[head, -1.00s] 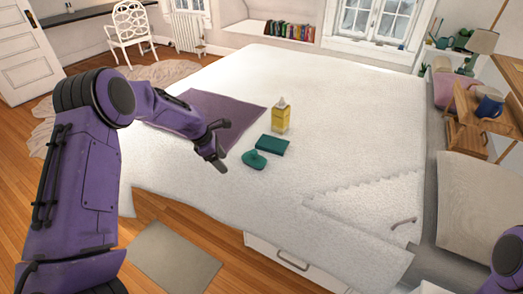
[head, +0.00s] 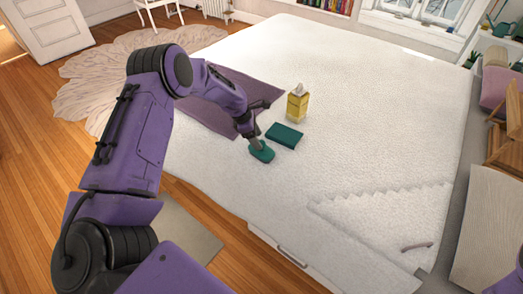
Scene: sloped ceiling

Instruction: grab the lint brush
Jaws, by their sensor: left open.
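The lint brush looks to be the teal oval piece (head: 262,154) lying on the white bed. My left gripper (head: 262,125) is open, its fingers spread. Its lower finger overlaps the near top of the teal piece and hides part of it; I cannot tell whether they touch. The upper finger points over the bed toward the yellow bottle. My right gripper is not in view.
A dark teal box (head: 285,135) lies just right of the brush. A yellow bottle (head: 297,104) stands behind it. A purple cloth (head: 212,116) lies under my left forearm. The white bed (head: 380,130) is clear to the right.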

